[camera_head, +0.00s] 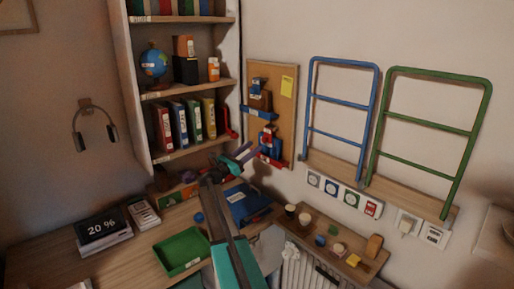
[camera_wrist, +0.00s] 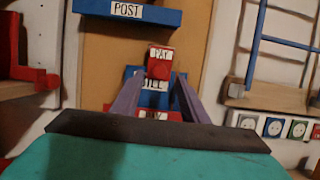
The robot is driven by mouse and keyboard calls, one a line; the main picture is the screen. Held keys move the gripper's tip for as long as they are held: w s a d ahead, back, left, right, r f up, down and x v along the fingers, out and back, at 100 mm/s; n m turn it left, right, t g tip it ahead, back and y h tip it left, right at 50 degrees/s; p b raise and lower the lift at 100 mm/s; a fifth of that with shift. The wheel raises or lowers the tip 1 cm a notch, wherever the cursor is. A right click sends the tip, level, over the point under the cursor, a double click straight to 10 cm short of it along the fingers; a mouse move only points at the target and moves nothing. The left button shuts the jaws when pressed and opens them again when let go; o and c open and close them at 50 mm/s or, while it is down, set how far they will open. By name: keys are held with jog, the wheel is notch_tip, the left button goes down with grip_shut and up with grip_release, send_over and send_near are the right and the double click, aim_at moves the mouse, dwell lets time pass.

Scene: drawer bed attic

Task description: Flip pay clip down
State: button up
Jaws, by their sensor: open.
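The pay clip (camera_wrist: 160,62) is a small red block labelled PAY in the wrist view. It stands above a blue piece labelled BILL (camera_wrist: 152,85), and a red bar (camera_wrist: 172,115) with a partly hidden label lies below. In the head view the red and blue clip group (camera_head: 268,143) is on the lower part of the cork board (camera_head: 290,75). My gripper (camera_wrist: 156,92) is open, its two grey fingers on either side of the BILL piece in the picture. I cannot tell whether they touch it. In the head view my gripper (camera_head: 240,157) is just left of the clips.
A blue bar labelled POST (camera_wrist: 126,11) is above the clip. A red bracket (camera_wrist: 35,76) is at the left. A blue rack (camera_head: 344,105) and a green rack (camera_head: 430,130) hang to the right. A shelf unit with binders (camera_head: 180,122) stands to the left.

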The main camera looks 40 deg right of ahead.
jog(key=b+v, duration=0.1)
jog(key=v, duration=0.7)
jog(key=shift+a+b, duration=0.2)
jog(key=shift+b, duration=0.2)
jog(key=shift+f, duration=0.1)
